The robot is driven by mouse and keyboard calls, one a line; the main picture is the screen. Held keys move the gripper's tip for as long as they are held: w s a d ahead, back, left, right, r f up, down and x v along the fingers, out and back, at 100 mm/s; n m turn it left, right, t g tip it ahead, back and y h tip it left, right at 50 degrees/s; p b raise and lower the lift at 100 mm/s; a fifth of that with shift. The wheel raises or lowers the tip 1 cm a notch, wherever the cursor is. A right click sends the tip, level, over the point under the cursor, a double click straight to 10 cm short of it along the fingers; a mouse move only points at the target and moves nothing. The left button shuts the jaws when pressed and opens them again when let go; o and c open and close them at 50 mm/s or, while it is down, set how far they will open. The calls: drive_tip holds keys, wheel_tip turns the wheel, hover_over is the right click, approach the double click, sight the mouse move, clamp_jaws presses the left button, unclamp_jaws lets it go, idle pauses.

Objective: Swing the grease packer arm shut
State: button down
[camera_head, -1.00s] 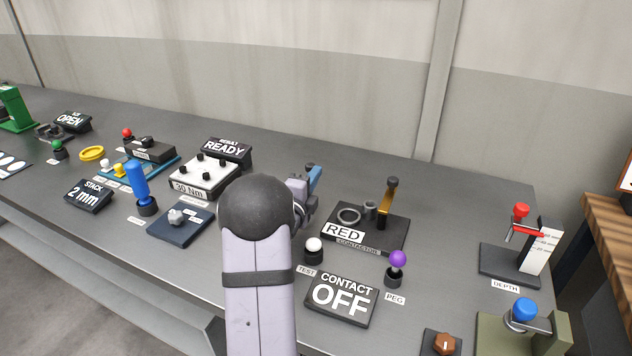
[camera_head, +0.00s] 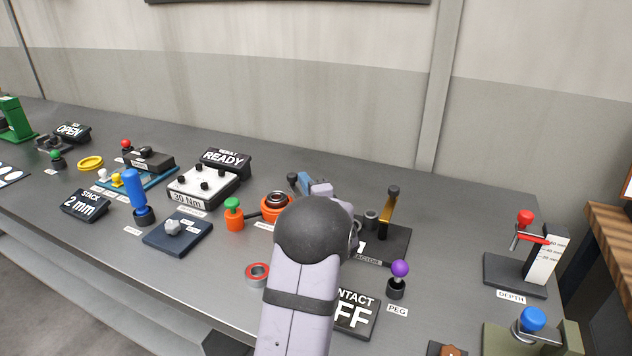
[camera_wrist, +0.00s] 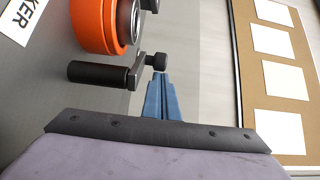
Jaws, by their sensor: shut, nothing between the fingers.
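The grease packer is an orange round body (camera_head: 276,207) with a dark ring in its top, in the middle of the bench. In the wrist view its orange side (camera_wrist: 95,22) is at the upper left. A dark bar with a black cylindrical handle (camera_wrist: 97,73) and a small black knob juts out beside it, seemingly the packer arm. My gripper (camera_wrist: 160,82) has its blue fingers shut and empty, with the tips close to the knob; I cannot tell whether they touch. In the head view my gripper (camera_head: 294,180) is just behind the packer, and the arm's handle is not clear.
A green-topped orange pump (camera_head: 234,213) stands left of the packer. A red ring (camera_head: 257,274) lies in front. The contactor plate (camera_head: 393,243) with its gold lever is close on the right. The READY display (camera_head: 225,162) is behind left. Bare bench lies behind the packer.

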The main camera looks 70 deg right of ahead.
sight(293, 182)
drive_tip(key=shift+w+a+r+p, duration=0.25)
drive_tip(key=shift+w+p, duration=0.25)
drive_tip(key=shift+p, duration=0.6)
drive_tip(key=n+t+y+p, duration=0.3)
drive_tip(key=shift+w+a+y, duration=0.2)
drive_tip(key=shift+w+y, duration=0.1)
drive_tip(key=shift+w, duration=0.1)
drive_tip(key=shift+w+a+f+p, duration=0.2)
drive_tip(key=shift+w+a+p, duration=0.25)
drive_tip(key=shift+p, duration=0.6)
wheel_tip(293, 182, up, 10)
idle(0.4)
idle(0.4)
